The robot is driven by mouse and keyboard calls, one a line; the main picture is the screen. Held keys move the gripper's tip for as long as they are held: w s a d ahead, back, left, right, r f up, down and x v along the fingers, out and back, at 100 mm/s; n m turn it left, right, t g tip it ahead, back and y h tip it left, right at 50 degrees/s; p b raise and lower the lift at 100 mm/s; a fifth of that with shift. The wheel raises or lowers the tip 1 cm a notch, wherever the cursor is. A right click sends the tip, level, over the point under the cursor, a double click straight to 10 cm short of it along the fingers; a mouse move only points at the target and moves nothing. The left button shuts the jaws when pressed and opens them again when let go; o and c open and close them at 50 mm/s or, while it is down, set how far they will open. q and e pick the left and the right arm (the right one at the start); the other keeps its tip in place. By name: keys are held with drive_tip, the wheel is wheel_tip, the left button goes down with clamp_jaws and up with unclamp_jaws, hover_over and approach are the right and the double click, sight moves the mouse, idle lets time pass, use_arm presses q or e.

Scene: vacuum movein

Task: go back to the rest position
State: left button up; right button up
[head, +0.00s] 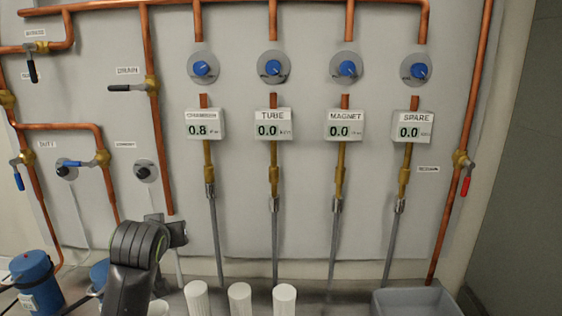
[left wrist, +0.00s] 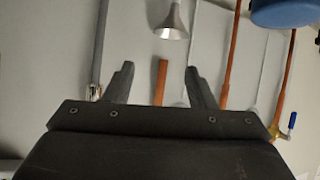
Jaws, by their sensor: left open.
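My left gripper (head: 172,230) is in front of the lower left of the panel in the head view, with its arm coming up from the bottom edge. In the left wrist view the two fingers of my left gripper (left wrist: 160,86) stand apart. No held thing shows between them; a short copper pipe end (left wrist: 160,78) shows behind the gap. I cannot tell how far the fingers are from the panel. My right gripper is in neither view.
The panel carries copper pipes, blue knobs and displays; the chamber display (head: 205,127) reads 0.8, the tube display (head: 273,127) 0.0. Three white cylinders (head: 240,299) stand at the bottom. A grey bin (head: 415,302) is at lower right, a blue pump (head: 33,280) at lower left.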

use_arm(q)
drive_tip(key=s+a+f+m+g, duration=0.1)
drive_tip(key=s+a+f+g, duration=0.1)
drive_tip(key=s+f, duration=0.8)
drive_tip(key=s+a+f+m+g, duration=0.1)
drive_tip(key=s+a+f+g, duration=0.1)
drive_tip(key=s+f, duration=0.8)
drive_tip(key=s+f+g, duration=0.1)
drive_tip(key=s+f, duration=0.2)
drive_tip(key=s, duration=0.4)
drive_tip(key=s+a+f+g, duration=0.1)
drive_tip(key=s+f+g, duration=0.1)
drive_tip(key=s+f, duration=0.35)
drive_tip(key=s+f+g, duration=0.1)
drive_tip(key=s, duration=0.7)
wheel_tip(320, 180, down, 24)
drive_tip(key=a+g+h, duration=0.1)
drive_tip(key=a, duration=0.1)
drive_tip(key=s+d+f+g, duration=0.1)
drive_tip(key=s+f, duration=1.4)
drive_tip(key=f, duration=0.2)
drive_tip(key=shift+d+m+g, duration=0.3)
